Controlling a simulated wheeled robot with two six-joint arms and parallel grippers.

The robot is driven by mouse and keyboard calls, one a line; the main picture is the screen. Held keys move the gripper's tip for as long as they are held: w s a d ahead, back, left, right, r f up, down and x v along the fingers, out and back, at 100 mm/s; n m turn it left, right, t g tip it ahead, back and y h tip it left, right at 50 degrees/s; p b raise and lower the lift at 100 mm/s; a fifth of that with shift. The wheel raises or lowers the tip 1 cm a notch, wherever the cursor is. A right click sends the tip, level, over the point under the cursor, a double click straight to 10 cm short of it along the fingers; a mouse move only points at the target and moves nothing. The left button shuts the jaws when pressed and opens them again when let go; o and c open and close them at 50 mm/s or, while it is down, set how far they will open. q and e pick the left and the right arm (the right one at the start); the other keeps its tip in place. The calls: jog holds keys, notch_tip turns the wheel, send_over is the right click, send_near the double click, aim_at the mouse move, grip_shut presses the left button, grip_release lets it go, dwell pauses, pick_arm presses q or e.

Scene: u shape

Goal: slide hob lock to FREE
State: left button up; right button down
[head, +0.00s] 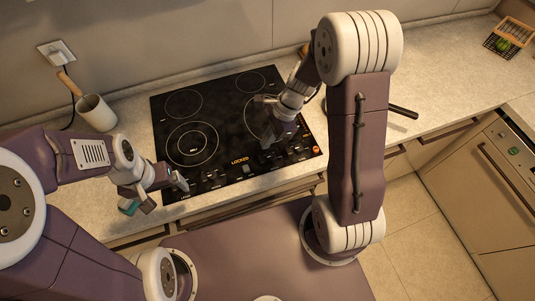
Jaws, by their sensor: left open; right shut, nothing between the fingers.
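The black glass hob (222,105) is set in the counter, with a control strip along its front edge. An orange LOCKED label (240,160) shows on the strip. A small pale tab (247,169), apparently the lock slider, sits just below and right of the label. My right gripper (270,138) is shut and empty, low over the right front of the hob, up and right of the tab. Whether it touches the hob I cannot tell. My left gripper (165,193) is open and empty at the hob's front left corner, left of the tab.
A cream mug (97,113) with a wooden-handled utensil stands left of the hob. A small teal item (128,206) lies by the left gripper. A dark pan handle (402,111) shows behind my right arm. A wire basket (508,37) stands far right.

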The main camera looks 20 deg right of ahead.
aim_at(246, 169)
jog(key=f, duration=0.1)
jog(key=a+f, duration=0.1)
jog(key=s+f, duration=0.1)
jog(key=shift+a, duration=0.3)
jog(key=x, duration=0.2)
jog(key=b+x, duration=0.1)
jog(key=x, duration=0.3)
jog(key=shift+s+a+r+b, duration=0.15)
jog(key=shift+s+a+b, duration=0.05)
jog(key=shift+a+b, duration=0.15)
jog(key=shift+w+f, duration=0.1)
jog(key=shift+f, duration=0.4)
pick_arm(q)
jog(key=shift+s+a+f, duration=0.45)
jog(key=shift+a+f, duration=0.2)
jog(key=shift+f, duration=0.15)
pick_arm(e)
jog(key=shift+a, duration=0.1)
